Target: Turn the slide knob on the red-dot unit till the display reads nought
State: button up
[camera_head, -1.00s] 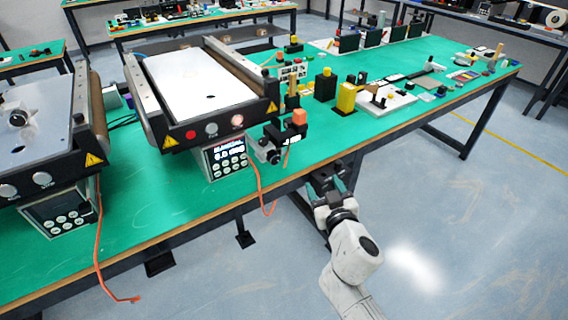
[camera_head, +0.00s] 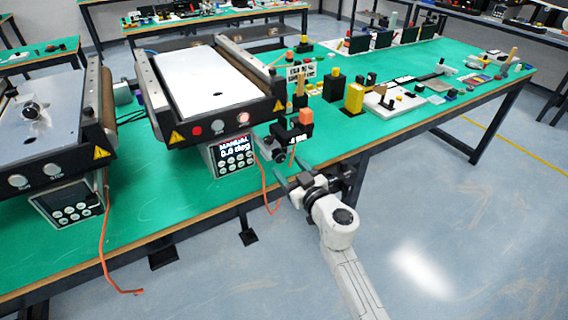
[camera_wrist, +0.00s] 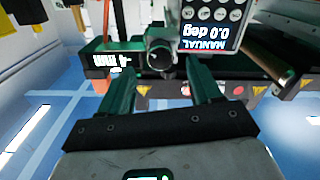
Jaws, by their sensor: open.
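A small black slide unit with an orange-red block (camera_head: 306,117) on top stands at the table's front edge. Its round dark knob (camera_head: 278,155) faces the front; the knob also shows in the wrist view (camera_wrist: 160,57). A small readout (camera_wrist: 112,60) with white characters sits beside the knob, too blurred to read. My gripper (camera_head: 291,174) is open and empty, just in front of the knob. In the wrist view, the knob lies between and beyond the two fingertips (camera_wrist: 160,80), with no contact visible.
A conveyor (camera_head: 205,80) with a red button (camera_head: 197,131) stands to the left. Its control panel (camera_head: 235,153) reads "MANUAL 0.0 deg", upside down in the wrist view. An orange cable (camera_head: 265,192) hangs near my gripper. A yellow block (camera_head: 353,98) stands to the right.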

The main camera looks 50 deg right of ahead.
aim_at(280, 159)
jog(key=shift+x, duration=1.7)
jog(key=shift+c, duration=0.2)
jog(key=c, duration=1)
jog(key=shift+n, duration=0.4)
jog(key=n+p, duration=0.1)
jog(key=n, duration=0.3)
jog(key=shift+n, duration=0.3)
jog(key=n, duration=1.2)
jog(key=shift+n, duration=0.4)
jog(key=n, duration=0.5)
jog(key=shift+b, duration=0.35)
